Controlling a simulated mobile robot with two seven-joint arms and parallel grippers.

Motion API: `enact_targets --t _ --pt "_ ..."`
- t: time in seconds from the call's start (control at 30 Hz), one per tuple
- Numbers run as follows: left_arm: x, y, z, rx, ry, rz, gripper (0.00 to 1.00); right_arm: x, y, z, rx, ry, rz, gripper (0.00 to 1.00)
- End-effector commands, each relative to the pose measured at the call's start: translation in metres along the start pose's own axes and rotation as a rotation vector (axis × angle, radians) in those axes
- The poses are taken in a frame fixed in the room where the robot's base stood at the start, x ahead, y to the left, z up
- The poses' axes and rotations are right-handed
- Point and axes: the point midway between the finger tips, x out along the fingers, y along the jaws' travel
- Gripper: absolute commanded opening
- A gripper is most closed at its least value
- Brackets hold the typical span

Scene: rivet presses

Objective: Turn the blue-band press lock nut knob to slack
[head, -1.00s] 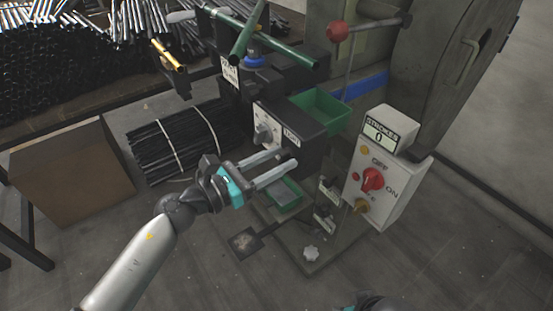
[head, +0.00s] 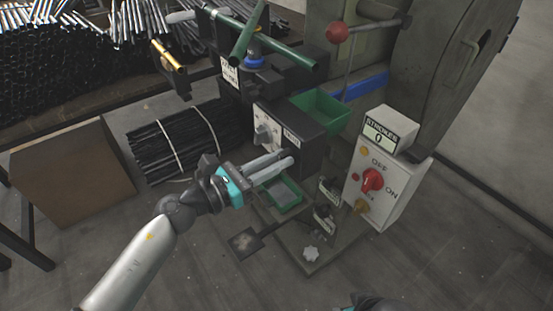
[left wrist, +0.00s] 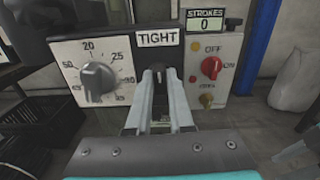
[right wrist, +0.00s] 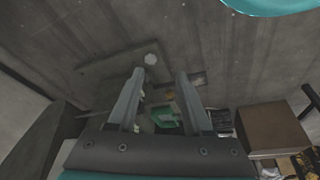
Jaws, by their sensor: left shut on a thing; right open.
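The press (head: 305,128) with a blue band (head: 365,87) stands in the head view's middle. Its front box carries a label reading TIGHT (left wrist: 158,39), just above a small dark knob (left wrist: 158,74) in the left wrist view. My left gripper (head: 288,160) reaches the front box from the left. In the left wrist view its fingers (left wrist: 160,78) are shut on the lock nut knob, which is partly hidden between them. The knob is hidden in the head view. My right gripper (right wrist: 160,74) is open and empty, pointing toward the floor area.
A numbered dial (left wrist: 97,80) sits left of the lock nut knob. A switch box with a red knob (head: 372,180) and a STROKES counter (head: 380,135) reading 0 stands at right. Green bins (head: 320,108) are at the press. A bundle of dark rods (head: 178,140) lies left.

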Motion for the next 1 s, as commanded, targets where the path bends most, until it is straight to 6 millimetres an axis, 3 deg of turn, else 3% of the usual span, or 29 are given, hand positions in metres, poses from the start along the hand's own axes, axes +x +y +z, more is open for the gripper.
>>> enact_targets --t 0.33,0.7,1.0 --pt "0.0 0.001 0.002 -0.222 0.003 0.001 0.0 0.027 -0.001 0.021 -0.005 -0.055 -0.002 0.5" --pt "0.0 0.002 0.002 -0.572 0.002 0.001 0.0 0.057 -0.002 0.059 -0.007 -0.124 -0.005 0.5" --pt "0.0 0.003 0.001 -0.859 0.002 0.001 0.0 0.085 0.009 0.087 -0.016 -0.129 0.011 0.5"
